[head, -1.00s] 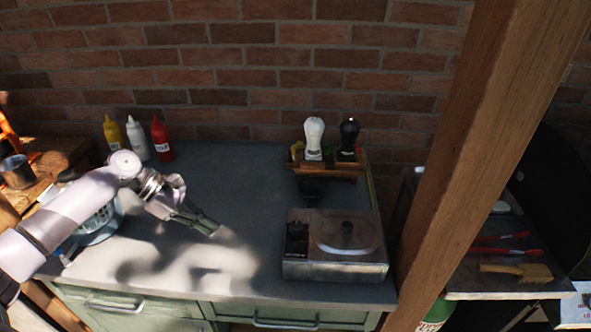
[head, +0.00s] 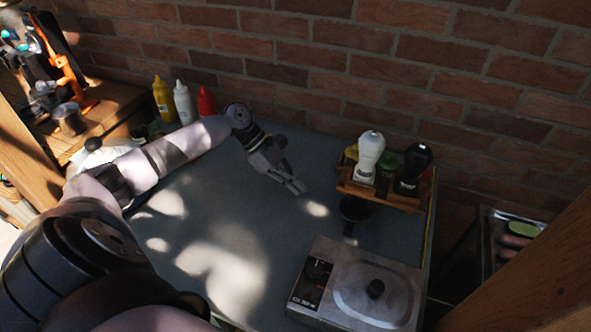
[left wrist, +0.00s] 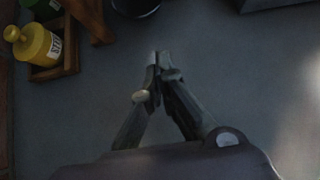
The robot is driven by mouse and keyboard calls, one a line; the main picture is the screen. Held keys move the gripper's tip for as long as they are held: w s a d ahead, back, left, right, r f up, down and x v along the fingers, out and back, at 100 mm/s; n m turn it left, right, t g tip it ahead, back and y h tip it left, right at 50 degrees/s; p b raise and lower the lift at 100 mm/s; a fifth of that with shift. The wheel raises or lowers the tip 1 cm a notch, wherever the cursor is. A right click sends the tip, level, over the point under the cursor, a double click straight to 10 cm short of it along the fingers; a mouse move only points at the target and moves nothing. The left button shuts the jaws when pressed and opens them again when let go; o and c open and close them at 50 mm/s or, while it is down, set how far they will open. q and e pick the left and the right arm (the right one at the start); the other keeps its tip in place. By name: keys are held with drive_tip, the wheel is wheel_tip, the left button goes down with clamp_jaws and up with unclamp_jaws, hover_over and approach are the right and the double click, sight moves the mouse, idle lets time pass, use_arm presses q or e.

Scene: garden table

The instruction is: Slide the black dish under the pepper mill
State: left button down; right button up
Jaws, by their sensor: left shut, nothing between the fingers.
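The black dish (head: 354,209) sits on the grey table top (head: 225,200), just in front of the wooden rack (head: 383,196). The dark pepper mill (head: 414,166) stands upright at the right of that rack, beside a white mill (head: 368,158). My left gripper (head: 298,187) is shut and empty, left of the dish and apart from it. In the left wrist view its fingertips (left wrist: 158,64) meet over bare table. The dish (left wrist: 135,7) is cut off at that view's top edge. My right gripper is not in view.
A metal cooker (head: 360,284) with a knobbed lid stands in front of the dish. Yellow (head: 163,98), white (head: 183,102) and red (head: 206,101) bottles stand at the back left by the brick wall. The table between the gripper and the dish is clear.

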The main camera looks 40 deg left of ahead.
sight(337, 214)
use_arm(q)
drive_tip(key=x, duration=0.2)
drive_tip(key=p+x, duration=0.1)
drive_tip(key=x, duration=0.2)
drive_tip(key=shift+w+d, duration=0.3)
drive_tip(key=shift+d, duration=0.05)
drive_tip(key=shift+w+d+r+p, duration=0.1)
drive_tip(key=shift+w+d+p, duration=0.1)
drive_tip(key=shift+d+p, duration=0.65)
drive_tip(key=shift+w+d, duration=0.15)
drive_tip(key=shift+d, duration=0.6)
drive_tip(key=shift+f, duration=0.2)
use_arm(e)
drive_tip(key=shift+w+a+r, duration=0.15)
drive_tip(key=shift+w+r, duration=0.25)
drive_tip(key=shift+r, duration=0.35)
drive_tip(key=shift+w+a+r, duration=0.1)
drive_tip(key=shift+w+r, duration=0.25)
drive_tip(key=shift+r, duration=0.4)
